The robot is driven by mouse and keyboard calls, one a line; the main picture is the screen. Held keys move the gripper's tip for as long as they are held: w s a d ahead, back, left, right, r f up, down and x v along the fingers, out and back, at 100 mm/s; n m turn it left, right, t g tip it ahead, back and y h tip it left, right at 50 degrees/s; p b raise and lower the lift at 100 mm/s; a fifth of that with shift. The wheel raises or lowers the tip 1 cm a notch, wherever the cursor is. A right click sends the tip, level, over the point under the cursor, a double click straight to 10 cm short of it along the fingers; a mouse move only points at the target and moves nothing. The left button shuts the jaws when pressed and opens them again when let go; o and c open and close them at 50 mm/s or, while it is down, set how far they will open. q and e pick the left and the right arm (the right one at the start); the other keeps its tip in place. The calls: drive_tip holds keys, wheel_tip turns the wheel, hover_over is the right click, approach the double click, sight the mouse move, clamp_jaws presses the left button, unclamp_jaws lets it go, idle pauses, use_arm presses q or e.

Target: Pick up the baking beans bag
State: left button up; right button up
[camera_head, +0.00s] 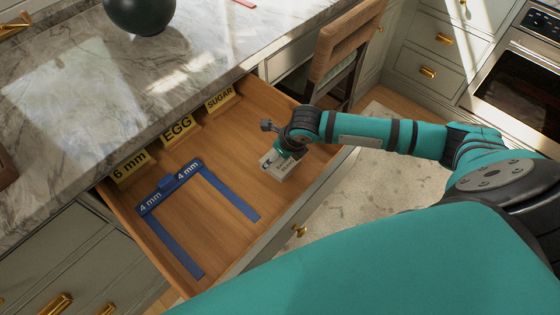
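A small pale packet (276,166) with dark and green print shows inside the open wooden drawer, near its right end. It is probably the baking beans bag, but its print is too small to read. My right gripper (287,150) is directly above it, and the wrist covers part of it. The fingers are mostly hidden, so I cannot tell whether they are open, shut or touching the packet. My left gripper is not in view.
The drawer (235,150) holds a blue U-shaped frame (182,258) marked 4 mm. Yellow labels 6 mm (132,166), EGG (178,130) and SUGAR (220,98) stand along its back. A marble counter (70,105) overhangs behind. A wooden chair (340,50) stands beyond the drawer's right end.

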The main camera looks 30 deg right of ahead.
drive_tip(key=c, duration=0.4)
drive_tip(key=shift+c, duration=0.6)
drive_tip(key=shift+r, duration=0.1)
